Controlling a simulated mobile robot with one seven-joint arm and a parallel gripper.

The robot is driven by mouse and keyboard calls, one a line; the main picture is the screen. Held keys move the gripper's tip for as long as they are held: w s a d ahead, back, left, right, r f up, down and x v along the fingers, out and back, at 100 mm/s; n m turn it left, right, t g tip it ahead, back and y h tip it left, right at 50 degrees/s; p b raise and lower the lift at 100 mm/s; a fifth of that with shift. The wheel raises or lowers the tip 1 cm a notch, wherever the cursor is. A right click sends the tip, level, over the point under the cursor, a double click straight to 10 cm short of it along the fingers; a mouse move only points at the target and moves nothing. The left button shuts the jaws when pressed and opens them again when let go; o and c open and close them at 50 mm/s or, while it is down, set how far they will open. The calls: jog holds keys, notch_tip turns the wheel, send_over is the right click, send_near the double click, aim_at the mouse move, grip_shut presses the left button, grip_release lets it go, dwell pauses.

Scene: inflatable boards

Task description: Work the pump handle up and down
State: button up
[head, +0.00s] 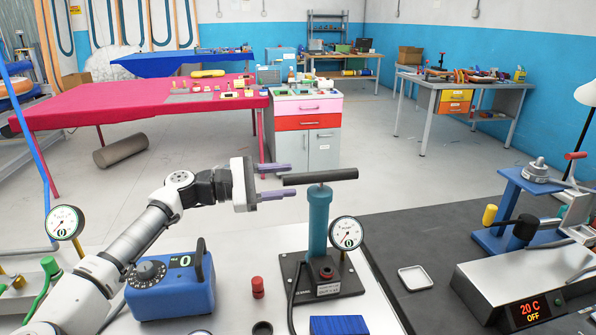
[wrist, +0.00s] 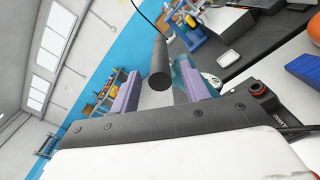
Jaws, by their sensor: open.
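The pump has a teal upright cylinder (head: 318,222) on a black base plate (head: 335,283). Its black bar handle (head: 322,177) lies across the top, roughly level, with the handle low against the cylinder. My gripper (head: 291,180) is open, its two purple fingers pointing at the handle's left end. In the wrist view the handle (wrist: 159,64) shows end-on between the fingers, with space on both sides. I cannot tell for sure how far it reaches between them. A round gauge (head: 346,233) stands beside the cylinder.
A blue box with a dial (head: 170,287) stands left of the pump. A small red object (head: 257,287) and a blue block (head: 338,325) are near the base. A metal dish (head: 415,278) lies on the dark mat at right. Air above the handle is clear.

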aim_at(298, 179)
jog(key=shift+w+d+p, duration=0.2)
jog(key=shift+d+p, duration=0.05)
jog(key=shift+d, duration=0.7)
jog(key=shift+w+d+p, duration=0.2)
jog(key=shift+d, duration=0.75)
grip_shut()
